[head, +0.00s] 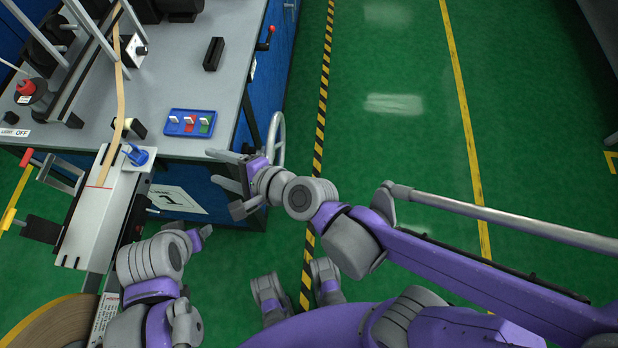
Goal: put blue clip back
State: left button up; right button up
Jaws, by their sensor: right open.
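A blue clip (137,155) sits on the far end of the pale metal plate (97,222), beside the tan tape (108,162). My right gripper (215,167) is open and empty, just off the bench's front edge. It is right of the blue clip and nearer than the tray. My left gripper (200,236) is partly visible low in front of the bench, right of the plate; its jaws are not clear.
The grey bench (180,75) carries a black block (214,53), a red knob (26,87) and tape guides at the left. A curved grey handle (277,137) stands out from the bench's right side. The green floor (390,130) to the right is clear.

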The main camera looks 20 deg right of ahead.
jog(key=s+d+f+n+g+h, duration=0.1)
jog(key=s+d+f+n+h, duration=0.1)
jog(key=d+n, duration=0.3)
jog(key=s+d+f+n+g+h, duration=0.2)
jog(key=s+d+f+n+h, duration=0.1)
jog(key=d, duration=0.9)
jog(key=s+d+f+n+g+h, duration=0.1)
jog(key=s+d+f+n+h, duration=0.2)
jog(key=d+n, duration=0.4)
jog(key=shift+s+d+f+g+h, duration=0.3)
jog(key=shift+s+d+h, duration=0.3)
jog(key=shift+d+h, duration=0.25)
jog(key=shift+a+r, duration=0.1)
jog(key=shift+c, duration=0.9)
jog(key=shift+w+a, duration=0.1)
